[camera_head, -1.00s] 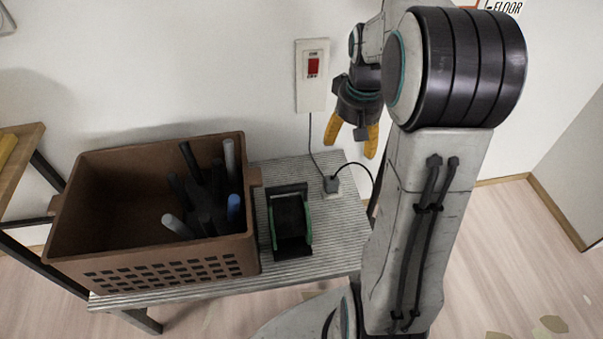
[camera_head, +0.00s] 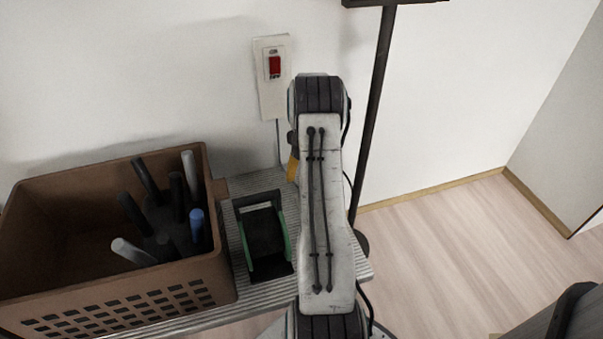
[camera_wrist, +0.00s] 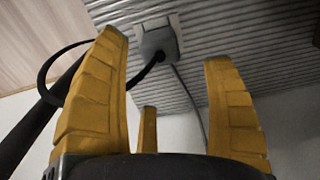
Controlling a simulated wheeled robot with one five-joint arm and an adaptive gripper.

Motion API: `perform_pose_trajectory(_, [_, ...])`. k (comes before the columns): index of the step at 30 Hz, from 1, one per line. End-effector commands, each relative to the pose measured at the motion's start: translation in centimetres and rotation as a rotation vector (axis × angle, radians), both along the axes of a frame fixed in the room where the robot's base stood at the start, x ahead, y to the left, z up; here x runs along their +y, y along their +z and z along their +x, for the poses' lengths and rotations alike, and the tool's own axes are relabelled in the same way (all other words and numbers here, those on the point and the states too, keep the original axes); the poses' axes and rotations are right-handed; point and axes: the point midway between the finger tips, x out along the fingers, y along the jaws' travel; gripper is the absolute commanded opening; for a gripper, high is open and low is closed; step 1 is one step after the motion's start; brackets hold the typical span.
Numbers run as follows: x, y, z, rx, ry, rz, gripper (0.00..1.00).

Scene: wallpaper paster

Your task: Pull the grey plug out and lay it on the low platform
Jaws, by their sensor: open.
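The grey plug (camera_wrist: 159,41) shows in the wrist view, seated at a pale plate on the ridged surface, with a black cord at its side. In the head view my arm hides it. My gripper (camera_wrist: 166,52) is open, its yellow fingers either side of the plug in the picture; contact cannot be told. In the head view one yellow finger (camera_head: 293,167) shows left of my arm. The ridged grey platform (camera_head: 265,180) stands low against the wall; it also shows in the wrist view (camera_wrist: 255,45). I cannot tell whether it is the task's low platform.
A brown crate (camera_head: 120,292) with several dark, grey and blue rods fills the platform's left. A black and green holder (camera_head: 264,240) stands between it and my arm. A red wall switch (camera_head: 274,66) is above. A dark pole (camera_head: 375,110) rises right of my arm.

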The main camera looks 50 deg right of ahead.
Motion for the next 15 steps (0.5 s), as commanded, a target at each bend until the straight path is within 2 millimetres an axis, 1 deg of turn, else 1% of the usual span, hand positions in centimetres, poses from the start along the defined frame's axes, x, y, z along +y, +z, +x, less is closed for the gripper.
perform_pose_trajectory(1, [0.1,-0.8,-0.1,0.003,0.000,0.003,0.75])
perform_pose_trajectory(6, [0.1,-2.9,-0.1,0.003,0.000,0.003,0.75])
perform_pose_trajectory(12, [0.1,-4.9,-0.1,0.002,0.001,0.002,0.75])
perform_pose_trajectory(15, [0.1,-5.6,0.0,0.001,0.001,0.000,0.75])
